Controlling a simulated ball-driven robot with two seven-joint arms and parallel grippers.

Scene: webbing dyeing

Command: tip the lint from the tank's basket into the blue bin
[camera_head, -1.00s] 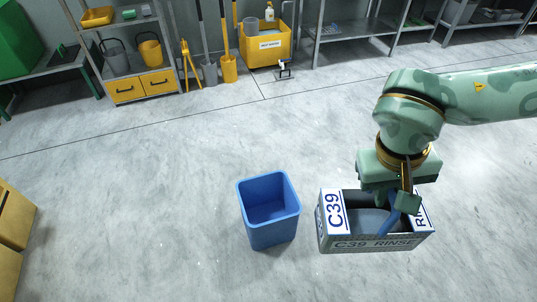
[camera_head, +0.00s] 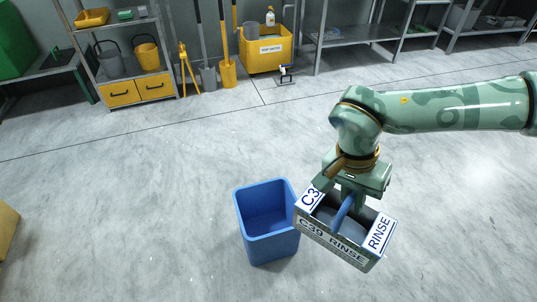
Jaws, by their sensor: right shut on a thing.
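The blue bin (camera_head: 266,248) stands on the floor near the middle of the head view, its open top facing up. No lint shows in the part of its inside that I see. The grey basket (camera_head: 338,247), marked C39 RINSE, hangs from my right gripper (camera_head: 347,205), which is shut on its blue handle (camera_head: 342,215). The basket is just right of the bin, tilted down to the right in the picture, its left end by the bin's right rim. I cannot tell whether they touch. Lint inside the basket cannot be made out. My left gripper is not in view.
The floor around the bin is clear. At the back stand a shelf with yellow drawers (camera_head: 138,90), a yellow mop-water tub (camera_head: 266,52), upright long-handled tools and a steel table (camera_head: 345,36). A yellow object (camera_head: 7,229) shows at the left edge.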

